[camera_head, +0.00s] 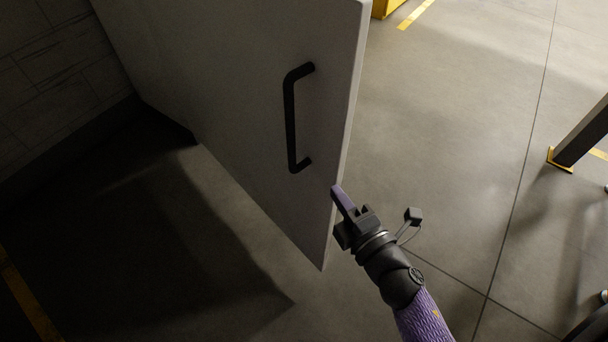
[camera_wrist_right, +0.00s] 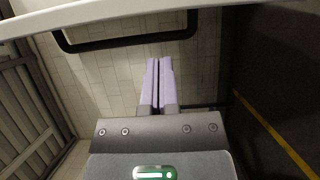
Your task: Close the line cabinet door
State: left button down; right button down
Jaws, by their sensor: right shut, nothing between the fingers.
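The line cabinet door (camera_head: 225,90) is a large pale grey panel standing open in the head view, with its free edge towards the right. A black bar handle (camera_head: 291,118) is on its face near that edge. The handle also shows at the top of the right wrist view (camera_wrist_right: 125,44), below a pale door edge (camera_wrist_right: 110,14). My right gripper (camera_head: 336,189) is shut and empty, its purple fingertips at the door's free edge, a little below and right of the handle. I cannot tell whether they touch the door. The fingers show together in the wrist view (camera_wrist_right: 159,62). My left gripper is not in view.
A tiled wall (camera_head: 50,80) stands at the left. A dark post with a yellow foot (camera_head: 561,160) stands at the right. The grey floor (camera_head: 450,130) right of the door is mostly clear. Yellow lines mark the floor.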

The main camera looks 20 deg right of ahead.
aim_at(314, 157)
jog(key=w, duration=0.3)
jog(key=w+a, duration=0.1)
jog(key=w, duration=0.2)
jog(key=w+a+b, duration=0.1)
jog(key=w, duration=0.2)
jog(key=shift+w+r, duration=0.2)
jog(key=shift+w, duration=0.15)
jog(key=shift+d, duration=0.2)
